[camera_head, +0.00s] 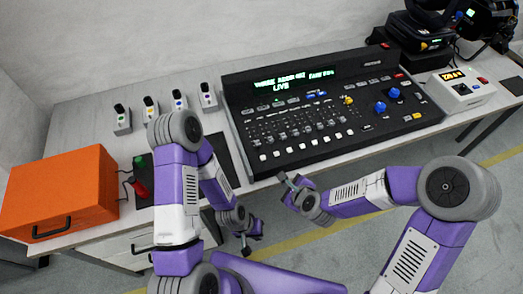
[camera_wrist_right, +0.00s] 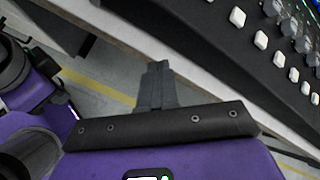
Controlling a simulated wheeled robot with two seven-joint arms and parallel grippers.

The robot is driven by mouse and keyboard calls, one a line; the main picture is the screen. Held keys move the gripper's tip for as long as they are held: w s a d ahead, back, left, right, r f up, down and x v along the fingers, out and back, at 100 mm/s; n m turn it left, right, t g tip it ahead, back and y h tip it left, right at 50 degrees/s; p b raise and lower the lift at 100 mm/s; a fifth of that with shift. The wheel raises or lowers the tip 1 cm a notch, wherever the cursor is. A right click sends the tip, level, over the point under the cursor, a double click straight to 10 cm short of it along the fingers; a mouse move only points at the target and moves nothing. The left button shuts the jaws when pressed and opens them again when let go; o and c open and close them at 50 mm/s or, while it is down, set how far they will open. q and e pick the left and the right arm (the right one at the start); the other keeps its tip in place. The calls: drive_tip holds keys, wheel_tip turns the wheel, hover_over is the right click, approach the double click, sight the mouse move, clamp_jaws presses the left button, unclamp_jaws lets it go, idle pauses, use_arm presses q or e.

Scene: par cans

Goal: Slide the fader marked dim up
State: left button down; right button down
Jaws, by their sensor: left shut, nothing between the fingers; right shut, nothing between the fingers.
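The black lighting console (camera_head: 258,96) lies on the table, with a lit screen, rows of small faders (camera_head: 300,130), white buttons and blue knobs. The labels are too small to read, so I cannot tell which fader is marked dim. My right gripper (camera_head: 284,177) is shut and empty, just off the console's front edge. In the right wrist view its closed fingers (camera_wrist_right: 155,85) point toward the table edge, with the console's white buttons (camera_wrist_right: 261,41) at upper right. My left gripper (camera_head: 247,249) is shut and empty, low in front of the table, apart from the console.
An orange case (camera_head: 62,193) stands at the left table end. Several small upright units (camera_head: 151,106) line the back left. A white box with a display (camera_head: 459,88) and black lamps (camera_head: 420,32) are at right. The floor in front has a yellow line.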

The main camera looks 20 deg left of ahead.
sight(259, 146)
drive_tip(key=a+r+m+t+y, duration=0.1)
drive_tip(key=a+r+m+t, duration=0.2)
drive_tip(key=a+r+m, duration=0.5)
drive_tip(key=shift+m, duration=0.3)
drive_tip(key=x, duration=0.2)
drive_tip(key=w+b+x, duration=0.1)
drive_tip(key=x, duration=0.2)
drive_tip(key=d+b+x, duration=0.1)
drive_tip(key=x, duration=0.2)
drive_tip(key=shift+w+r, duration=0.3)
use_arm(q)
wheel_tip(259, 146, down, 2)
drive_tip(key=shift+f, duration=0.1)
